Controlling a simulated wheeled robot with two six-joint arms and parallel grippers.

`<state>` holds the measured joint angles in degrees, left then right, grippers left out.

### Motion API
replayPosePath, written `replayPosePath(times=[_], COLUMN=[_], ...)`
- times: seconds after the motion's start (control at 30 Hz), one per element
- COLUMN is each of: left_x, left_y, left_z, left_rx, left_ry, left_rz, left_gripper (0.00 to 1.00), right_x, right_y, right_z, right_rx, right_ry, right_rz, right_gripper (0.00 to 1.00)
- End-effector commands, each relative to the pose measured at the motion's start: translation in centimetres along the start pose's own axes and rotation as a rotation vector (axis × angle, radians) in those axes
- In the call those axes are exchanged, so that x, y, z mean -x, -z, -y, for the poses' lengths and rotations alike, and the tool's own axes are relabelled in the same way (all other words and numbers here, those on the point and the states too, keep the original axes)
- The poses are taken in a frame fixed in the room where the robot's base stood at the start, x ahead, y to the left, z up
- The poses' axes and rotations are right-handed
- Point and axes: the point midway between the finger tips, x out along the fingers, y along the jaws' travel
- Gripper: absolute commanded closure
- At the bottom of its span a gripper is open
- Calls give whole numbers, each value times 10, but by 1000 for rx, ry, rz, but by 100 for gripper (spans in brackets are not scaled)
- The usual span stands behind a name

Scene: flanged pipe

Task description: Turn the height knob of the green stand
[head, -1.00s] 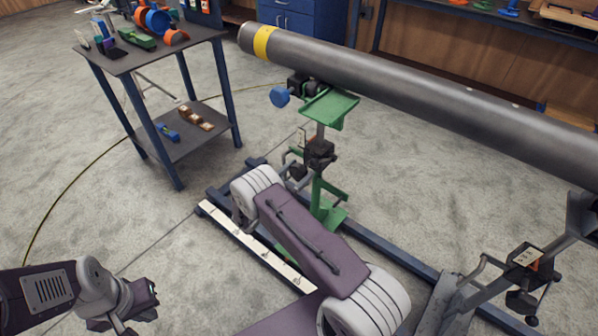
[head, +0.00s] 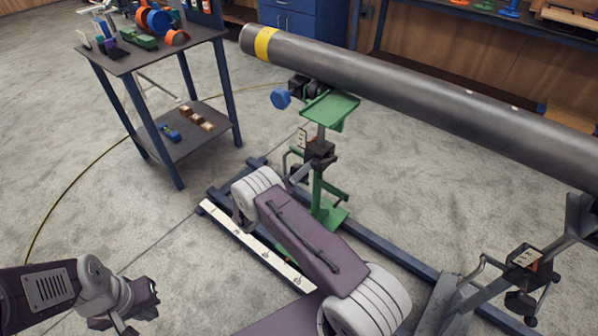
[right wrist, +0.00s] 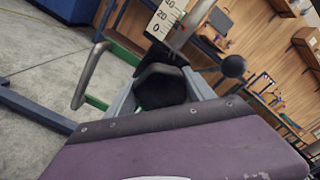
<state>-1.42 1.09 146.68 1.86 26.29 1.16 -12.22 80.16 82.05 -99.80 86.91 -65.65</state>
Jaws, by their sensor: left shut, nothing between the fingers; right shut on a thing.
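The green stand (head: 329,104) stands upright under the left part of the grey pipe (head: 420,88). Its dark clamp block (head: 320,152) sits midway up the post. My right gripper (right wrist: 160,88) is shut on the black height knob (right wrist: 161,84), its grey fingers on either side of it. In the head view, my right arm reaches to the stand and mostly hides the knob. A white scale plate (right wrist: 165,18) with numbers and a bent grey handle (right wrist: 90,75) show beside the knob. My left gripper (head: 150,299) is shut and empty at the lower left, far from the stand.
A second stand with its own clamp and black knob (head: 520,303) supports the pipe at the right. Blue floor rails (head: 385,252) run past the stand base. A blue-legged table (head: 140,63) with parts stands at the left. The floor between is clear.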

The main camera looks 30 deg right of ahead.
Motion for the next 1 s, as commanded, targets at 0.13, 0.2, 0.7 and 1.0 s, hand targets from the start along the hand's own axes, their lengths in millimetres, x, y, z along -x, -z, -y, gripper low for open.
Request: replayPosePath(times=[0.13,0.2,0.7,1.0], left_x=[0,0,1,1], left_y=[0,0,0,0], left_z=[0,0,0,0], left_rx=[0,0,0,0], left_ry=[0,0,0,0], left_rz=[0,0,0,0], left_gripper=[100,100,100,100], right_x=[0,0,0,0], right_y=[1,1,3,4], right_z=[-1,-2,-4,-4], right_rx=[140,206,669,872], right_ry=[-2,-2,-3,-3], right_rz=[-2,-2,-2,-1], right_gripper=[78,78,78,78])
